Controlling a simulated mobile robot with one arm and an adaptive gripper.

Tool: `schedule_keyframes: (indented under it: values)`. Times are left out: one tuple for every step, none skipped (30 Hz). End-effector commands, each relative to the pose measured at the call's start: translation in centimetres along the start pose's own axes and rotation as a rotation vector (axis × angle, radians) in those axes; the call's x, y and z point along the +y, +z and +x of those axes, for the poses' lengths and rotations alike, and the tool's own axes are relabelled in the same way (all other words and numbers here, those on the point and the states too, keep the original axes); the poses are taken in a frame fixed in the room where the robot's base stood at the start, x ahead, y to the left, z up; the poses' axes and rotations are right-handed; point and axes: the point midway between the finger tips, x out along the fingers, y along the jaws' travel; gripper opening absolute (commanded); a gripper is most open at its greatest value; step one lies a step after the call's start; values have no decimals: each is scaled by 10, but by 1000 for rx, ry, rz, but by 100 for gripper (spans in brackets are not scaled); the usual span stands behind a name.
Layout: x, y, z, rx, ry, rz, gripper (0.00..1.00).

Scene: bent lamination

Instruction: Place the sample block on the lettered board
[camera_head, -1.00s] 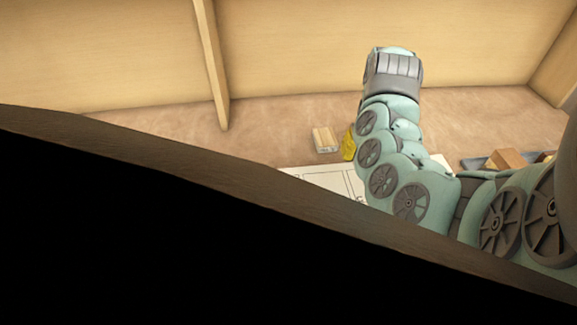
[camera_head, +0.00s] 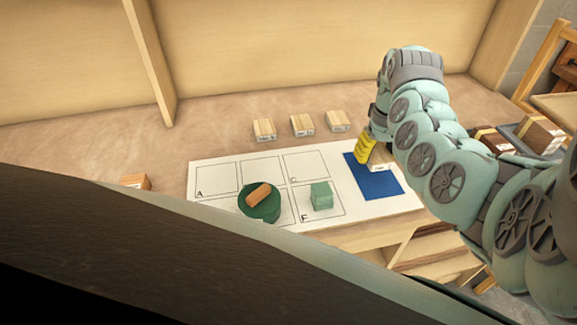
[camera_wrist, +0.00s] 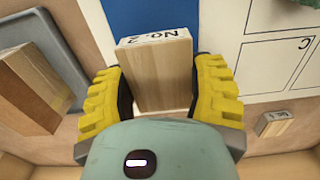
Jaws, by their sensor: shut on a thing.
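My gripper (camera_wrist: 164,92) is shut on a pale wooden sample block (camera_wrist: 160,75), whose labelled end seems to read "No. 2". In the head view, the yellow fingers (camera_head: 365,148) and a little of the block show at the far edge of the blue patch (camera_head: 378,184). I cannot tell whether the block touches anything below. The white lettered board (camera_head: 213,172) has outlined cells; A, C and F are readable. A green cube (camera_head: 321,196) stands in the F cell. A green disc (camera_head: 258,212) bearing a brownish block (camera_head: 258,194) covers the cell left of it.
Three wooden blocks, one of them here (camera_head: 302,124), stand in a row behind the board. Another block (camera_head: 136,182) is at the left. A grey tray (camera_wrist: 60,38) with brown blocks lies on the right of the bench. A dark edge hides the near left.

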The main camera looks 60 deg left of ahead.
Motion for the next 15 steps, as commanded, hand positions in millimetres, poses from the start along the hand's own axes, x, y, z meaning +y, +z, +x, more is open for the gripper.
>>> schedule_keyframes:
  values:
    - [2, -1, 2, 3, 2, 3, 22]
    - [2, -1, 3, 5, 2, 3, 22]
    - [2, -1, 5, 5, 2, 3, 22]
    - [2, -1, 7, 4, 1, 3, 22]
    - [1, 0, 9, 3, 1, 3, 22]
    - [1, 0, 13, 0, 0, 3, 22]
    - [1, 0, 16, 0, 0, 3, 22]
    - [1, 0, 19, 2, 1, 1, 22]
    - [1, -1, 23, 3, 2, 1, 22]
    - [2, -1, 26, 2, 2, 1, 22]
    - [2, 0, 29, 1, 3, 2, 22]
    - [2, 0, 33, 1, 3, 2, 22]
    - [2, -1, 36, 3, 3, 2, 22]
    - [2, -1, 38, 4, 2, 2, 22]
    - [1, -1, 40, 5, 2, 2, 22]
